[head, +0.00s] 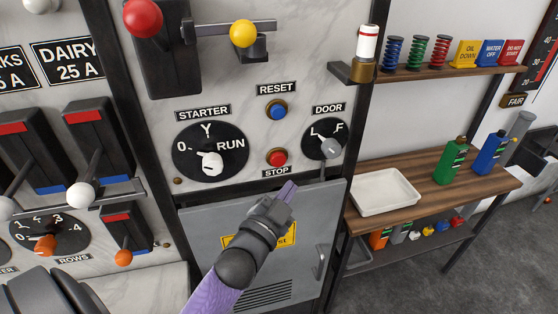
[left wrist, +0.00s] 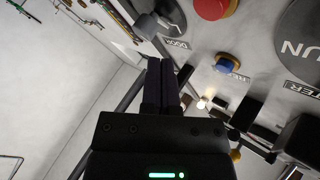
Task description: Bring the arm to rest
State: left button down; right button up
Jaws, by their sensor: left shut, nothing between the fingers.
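My left arm reaches in from the bottom of the head view. Its gripper (head: 284,192) is in front of the top of the grey cabinet door, below the STOP label. In the left wrist view the two dark fingers (left wrist: 165,88) are together with nothing between them. The red stop button (head: 277,157) is a little above the gripper, apart from it; it also shows in the left wrist view (left wrist: 211,8). The grey door knob (head: 329,147) is up and to the right of the fingertips. The right gripper is not in view.
The starter dial (head: 210,152) and blue reset button (head: 276,109) are on the marble panel. The grey cabinet door (head: 205,220) is behind my arm. At right a wooden bench (head: 415,205) carries a white tray (head: 385,211), a green bottle (head: 451,162) and a blue bottle (head: 490,155).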

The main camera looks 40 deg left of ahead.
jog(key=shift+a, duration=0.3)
